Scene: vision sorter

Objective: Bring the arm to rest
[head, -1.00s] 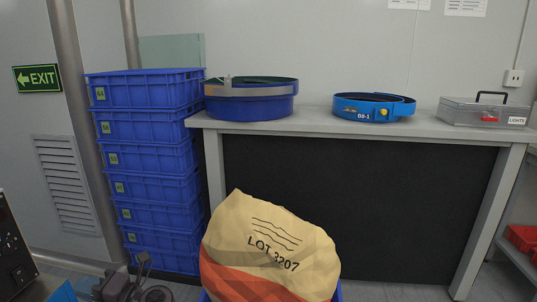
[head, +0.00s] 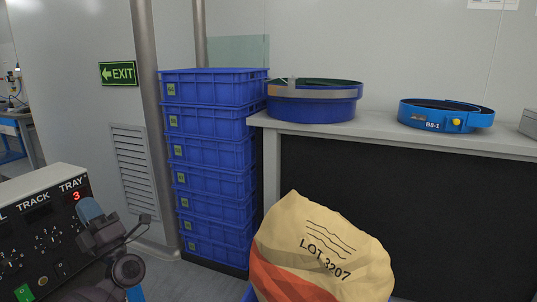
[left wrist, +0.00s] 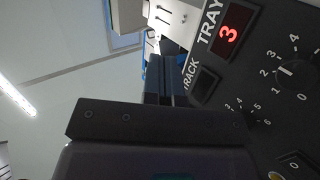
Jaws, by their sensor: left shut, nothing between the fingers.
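My left gripper (head: 90,211) is at the lower left of the head view, in front of the control box (head: 40,230). Its blue fingers are shut with nothing between them. In the left wrist view the shut fingers (left wrist: 165,78) point toward the control panel (left wrist: 262,75), which has knobs and a red "3" under the word TRAY. I cannot tell how much gap there is between fingers and panel. My right gripper is in neither view.
A LOT 3207 sack (head: 325,250) stands front centre. Blue crates (head: 210,150) are stacked behind it to the left. A grey bench (head: 385,126) holds a blue bowl (head: 315,104) and a smaller bowl marked B8-1 (head: 440,118). Some floor shows between control box and crates.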

